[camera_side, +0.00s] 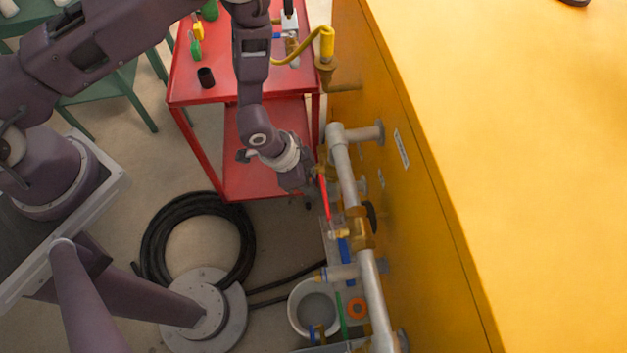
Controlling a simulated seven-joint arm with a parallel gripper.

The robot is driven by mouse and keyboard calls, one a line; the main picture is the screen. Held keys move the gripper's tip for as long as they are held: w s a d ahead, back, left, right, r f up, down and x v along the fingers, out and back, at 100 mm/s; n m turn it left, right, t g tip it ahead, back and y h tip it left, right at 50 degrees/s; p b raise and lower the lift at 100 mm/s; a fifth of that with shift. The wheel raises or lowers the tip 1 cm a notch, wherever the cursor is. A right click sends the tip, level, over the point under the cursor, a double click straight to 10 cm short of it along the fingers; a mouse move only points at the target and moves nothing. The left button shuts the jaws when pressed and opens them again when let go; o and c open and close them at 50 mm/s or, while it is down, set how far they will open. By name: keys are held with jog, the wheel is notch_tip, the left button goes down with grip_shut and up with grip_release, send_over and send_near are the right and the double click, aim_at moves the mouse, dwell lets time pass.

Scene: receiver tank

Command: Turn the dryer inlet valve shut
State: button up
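A grey pipe (374,290) runs along the side of the yellow tank or cabinet. A brass valve body (359,228) sits on this pipe, with a black round part (371,215) on its right side. A long red lever (325,200) lies left of the pipe, its lower end close to the brass fitting (341,233). No label says which valve is the dryer inlet valve. My gripper (311,180) is beside the upper part of the red lever. Its fingertips are too small and partly hidden, so I cannot tell whether they touch or grip the lever.
The yellow housing (520,150) fills the right side. A red cart (215,70) with small tools stands behind my arm. Short pipe stubs (368,133) join the housing.

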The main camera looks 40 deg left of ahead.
jog(key=shift+x, duration=0.9)
jog(key=shift+c, duration=0.5)
grip_shut()
